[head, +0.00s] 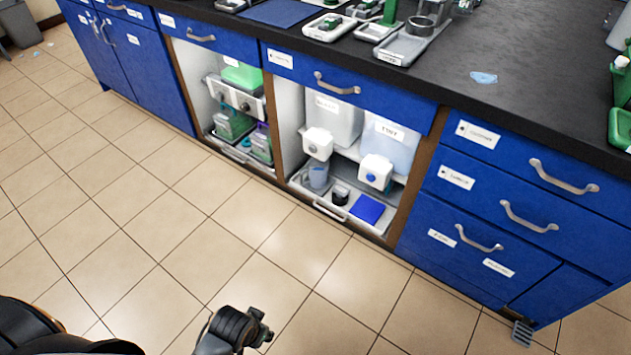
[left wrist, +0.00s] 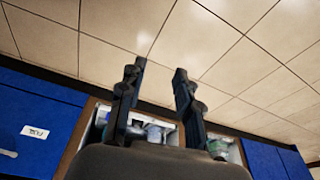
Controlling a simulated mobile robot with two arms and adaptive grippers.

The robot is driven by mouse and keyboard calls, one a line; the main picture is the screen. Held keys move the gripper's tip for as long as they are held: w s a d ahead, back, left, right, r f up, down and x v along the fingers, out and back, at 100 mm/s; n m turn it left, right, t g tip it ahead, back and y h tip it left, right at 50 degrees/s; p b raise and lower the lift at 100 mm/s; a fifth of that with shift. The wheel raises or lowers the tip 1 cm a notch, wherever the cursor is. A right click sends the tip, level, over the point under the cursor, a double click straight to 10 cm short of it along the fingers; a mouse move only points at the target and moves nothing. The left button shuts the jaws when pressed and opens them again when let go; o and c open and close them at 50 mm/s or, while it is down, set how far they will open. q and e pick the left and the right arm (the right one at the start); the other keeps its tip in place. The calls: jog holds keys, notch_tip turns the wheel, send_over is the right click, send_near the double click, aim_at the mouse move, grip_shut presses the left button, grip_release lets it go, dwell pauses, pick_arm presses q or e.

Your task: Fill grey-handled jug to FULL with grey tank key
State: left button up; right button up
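In the head view, the right open cabinet bay holds two tanks on a shelf. The left tank (head: 334,120) is whitish and the right tank (head: 389,147) is bluish. A white tap block (head: 318,143) fronts the left tank, and another with a blue mark (head: 376,172) fronts the right. A translucent jug (head: 317,175) stands in the lower tray under the left tap; its handle colour and fill level cannot be made out. My left gripper (left wrist: 157,90) has its fingers apart with nothing between them, away from the jug. My right gripper is not seen.
The lower tray (head: 331,213) also holds a small dark object (head: 340,195) and a blue pad (head: 367,209). The left bay (head: 203,82) holds green-lidded containers. Blue drawers (head: 490,215) flank the bays. The tiled floor (head: 160,250) in front is clear.

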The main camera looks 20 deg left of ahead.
pick_arm(q)
grip_shut()
dwell(1.4)
